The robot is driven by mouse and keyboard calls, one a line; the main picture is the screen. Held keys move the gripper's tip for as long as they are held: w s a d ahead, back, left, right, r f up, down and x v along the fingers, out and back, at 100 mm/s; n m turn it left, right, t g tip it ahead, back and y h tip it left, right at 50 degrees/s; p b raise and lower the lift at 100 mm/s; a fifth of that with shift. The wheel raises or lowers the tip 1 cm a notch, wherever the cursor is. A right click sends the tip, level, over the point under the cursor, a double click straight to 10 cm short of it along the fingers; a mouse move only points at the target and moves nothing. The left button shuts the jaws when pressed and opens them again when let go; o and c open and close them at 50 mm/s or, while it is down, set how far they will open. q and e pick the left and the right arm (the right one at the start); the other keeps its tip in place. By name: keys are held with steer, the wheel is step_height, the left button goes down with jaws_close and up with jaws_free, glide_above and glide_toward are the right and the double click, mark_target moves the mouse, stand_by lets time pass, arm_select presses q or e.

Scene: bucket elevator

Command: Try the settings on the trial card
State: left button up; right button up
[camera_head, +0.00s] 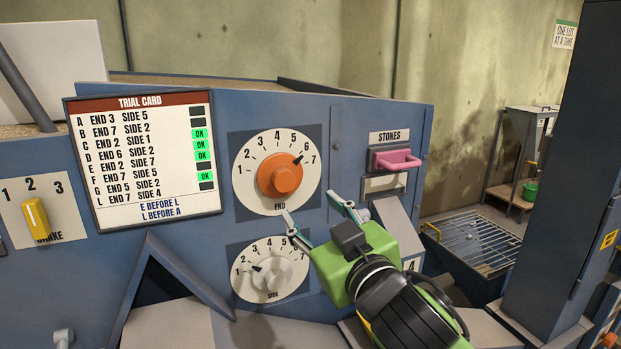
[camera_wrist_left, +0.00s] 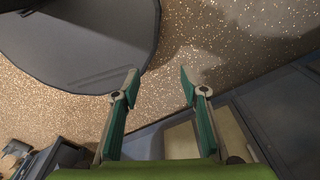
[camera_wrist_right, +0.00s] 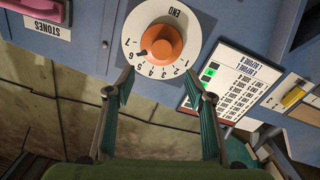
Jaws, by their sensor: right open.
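The trial card (camera_head: 145,160) is on the blue machine panel, with rows A to L. The orange END knob (camera_head: 278,177) points near 6, slightly toward 7. My right gripper (camera_head: 315,208) is open and empty, in front of the panel just below and right of the END dial. The END dial also shows ahead of its fingers in the right wrist view (camera_wrist_right: 166,43). My left gripper (camera_wrist_left: 159,75) is open and empty, outside the head view.
A yellow SHAKE lever (camera_head: 35,218) sits left of the card, near 2. A pink STONES handle (camera_head: 397,160) is right of the dials. A wire-grid bin (camera_head: 478,242) stands right, behind a dark blue post (camera_head: 555,170). Speckled floor (camera_wrist_left: 215,50) lies under my left gripper.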

mark_target(286, 182)
steer(key=p+x, duration=0.2)
steer(key=x, duration=0.3)
steer(key=p+x, duration=0.2)
steer(key=x, duration=0.4)
steer(key=shift+w+a+r+p, duration=0.15)
steer(key=shift+a+r+p, duration=0.05)
steer(key=shift+a+p, duration=0.15)
arm_select(q)
steer(key=shift+s+r+p, duration=0.15)
steer(key=shift+s+r, duration=0.05)
steer(key=shift+r, duration=1.1)
steer(key=shift+s+r+p, duration=0.15)
steer(key=shift+r, duration=1.15)
arm_select(e)
steer(key=shift+x, duration=0.95)
steer(key=shift+f, duration=0.15)
steer(key=c, duration=1.1)
arm_select(q)
steer(key=shift+s+f, duration=0.1)
arm_select(e)
steer(key=shift+m, duration=0.3)
